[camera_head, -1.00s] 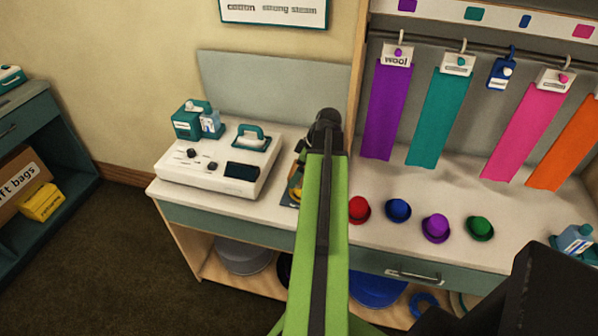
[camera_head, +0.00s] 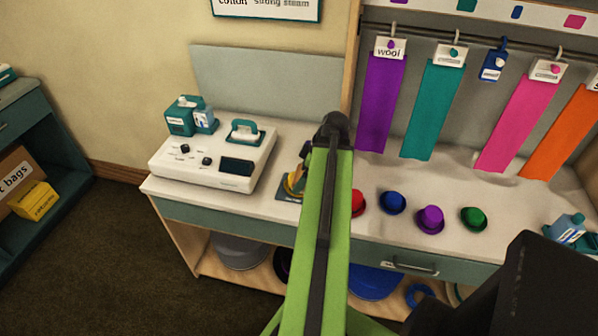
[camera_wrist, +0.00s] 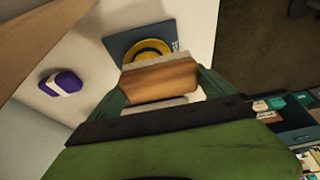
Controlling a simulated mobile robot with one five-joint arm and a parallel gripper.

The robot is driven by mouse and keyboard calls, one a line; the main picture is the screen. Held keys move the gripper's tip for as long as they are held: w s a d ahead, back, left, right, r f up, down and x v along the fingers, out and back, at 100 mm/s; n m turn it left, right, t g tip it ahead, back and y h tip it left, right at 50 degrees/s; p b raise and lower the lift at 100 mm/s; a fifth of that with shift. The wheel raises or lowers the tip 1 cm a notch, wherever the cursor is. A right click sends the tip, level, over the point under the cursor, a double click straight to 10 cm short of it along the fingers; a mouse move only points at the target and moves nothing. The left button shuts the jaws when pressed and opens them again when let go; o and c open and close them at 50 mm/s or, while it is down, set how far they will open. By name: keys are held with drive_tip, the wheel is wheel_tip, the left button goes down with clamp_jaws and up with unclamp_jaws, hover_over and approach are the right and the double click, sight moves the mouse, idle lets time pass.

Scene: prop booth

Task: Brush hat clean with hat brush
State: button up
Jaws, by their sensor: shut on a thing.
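A yellow hat (camera_head: 292,184) sits on a dark blue mat (camera_head: 285,194) beside the white steam unit, partly hidden by my arm. The wrist view shows the yellow hat (camera_wrist: 150,48) on its mat (camera_wrist: 117,45), just beyond the brush. My gripper (camera_wrist: 163,90) is shut on the wooden hat brush (camera_wrist: 158,80), with a pale bristle strip along its far edge. The brush overlaps the hat's near side in the wrist view; I cannot tell whether they touch. In the head view my arm hides most of the gripper and brush.
The white steam unit (camera_head: 205,158) stands left of the mat. Red (camera_head: 357,204), blue (camera_head: 392,202), purple (camera_head: 430,219) and green (camera_head: 473,218) hats stand to the right. Cloth strips hang behind them. A purple-and-white object (camera_wrist: 62,83) lies on the counter in the wrist view.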

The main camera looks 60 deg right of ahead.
wheel_tip(320, 180, up, 6)
drive_tip(key=p, duration=0.6)
wheel_tip(320, 180, up, 3)
drive_tip(key=p, duration=0.3)
drive_tip(key=shift+r, duration=0.15)
idle(0.4)
